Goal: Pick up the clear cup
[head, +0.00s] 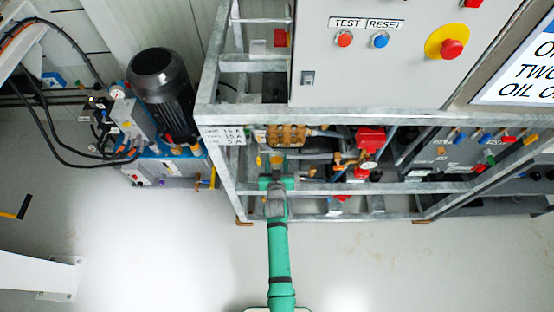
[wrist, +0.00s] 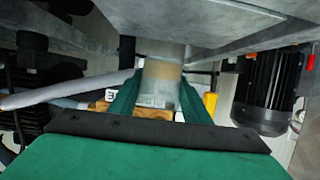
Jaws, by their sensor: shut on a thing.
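The clear cup (wrist: 161,88) shows in the wrist view as a pale, see-through body with a tan tint. It sits between the two green fingers of my gripper (wrist: 162,104), which is shut on it. The cup's upper end reaches up to a grey metal surface; I cannot tell whether they touch. In the head view my gripper (head: 277,181) is at the lower front of the galvanised frame, below the brass pump block (head: 285,135). The cup is too small there to make out clearly.
The galvanised frame (head: 330,187) has rails around my gripper, with a grey control cabinet (head: 390,70) above. A red part (head: 370,138) and pipes lie to the right. A black motor (head: 162,85) stands at left. The floor (head: 380,265) in front is clear.

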